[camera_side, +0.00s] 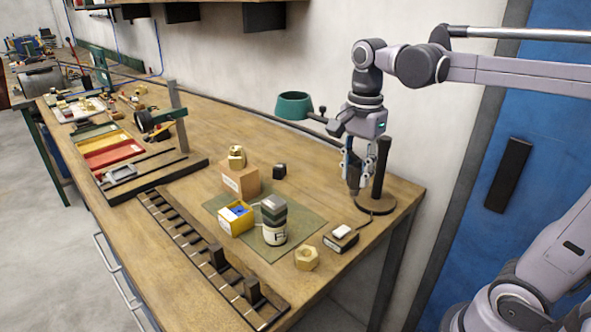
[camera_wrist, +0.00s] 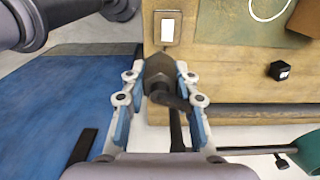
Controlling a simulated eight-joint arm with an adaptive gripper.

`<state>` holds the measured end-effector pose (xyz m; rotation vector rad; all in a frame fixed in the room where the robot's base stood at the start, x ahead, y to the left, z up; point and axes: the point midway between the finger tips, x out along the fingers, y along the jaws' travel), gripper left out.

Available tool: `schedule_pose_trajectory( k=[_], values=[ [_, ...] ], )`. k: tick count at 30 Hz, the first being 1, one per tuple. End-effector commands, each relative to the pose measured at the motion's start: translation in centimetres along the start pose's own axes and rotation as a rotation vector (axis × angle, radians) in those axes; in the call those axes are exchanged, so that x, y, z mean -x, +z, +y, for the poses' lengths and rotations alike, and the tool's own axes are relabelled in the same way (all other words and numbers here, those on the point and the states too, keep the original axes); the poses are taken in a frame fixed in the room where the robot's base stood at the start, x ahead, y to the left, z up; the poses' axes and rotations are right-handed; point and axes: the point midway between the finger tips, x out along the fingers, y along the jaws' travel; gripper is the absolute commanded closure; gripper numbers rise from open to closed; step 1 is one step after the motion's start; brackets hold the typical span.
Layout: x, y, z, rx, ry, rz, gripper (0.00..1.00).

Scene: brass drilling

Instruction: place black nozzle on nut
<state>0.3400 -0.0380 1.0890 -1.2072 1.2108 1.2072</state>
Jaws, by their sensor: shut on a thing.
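My gripper (camera_side: 352,174) is shut on a dark grey-black nozzle (camera_wrist: 158,69) and holds it near the table's right end, beside a black post on a round base. The nozzle's tip shows below the fingers in the side view (camera_side: 353,186); the gripper also shows in the wrist view (camera_wrist: 160,91). One brass nut (camera_side: 307,258) lies on the table at the front, below and left of my gripper in the side view. Another brass nut (camera_side: 237,157) sits on a cardboard box (camera_side: 240,180) further left. Neither nut clearly shows in the wrist view.
The black post (camera_side: 382,168) stands close to my gripper. A white-topped small box (camera_side: 341,237), a small black cube (camera_side: 279,171), a dark-topped jar (camera_side: 274,222) and a yellow box (camera_side: 236,218) stand around a green mat (camera_side: 291,236). A green ring (camera_side: 293,106) is behind.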

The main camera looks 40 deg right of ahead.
Motion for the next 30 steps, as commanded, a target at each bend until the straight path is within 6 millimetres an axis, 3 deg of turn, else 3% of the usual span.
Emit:
schedule_pose_trajectory(
  k=[7,21,30],
  values=[
    [-0.9,1.7,0.4,0.008,0.0,0.0,1.0],
    [-6.1,9.9,-2.5,0.007,0.0,0.0,1.0],
    [-7.8,11.4,-3.0,0.003,0.0,0.0,1.0]
  ],
)
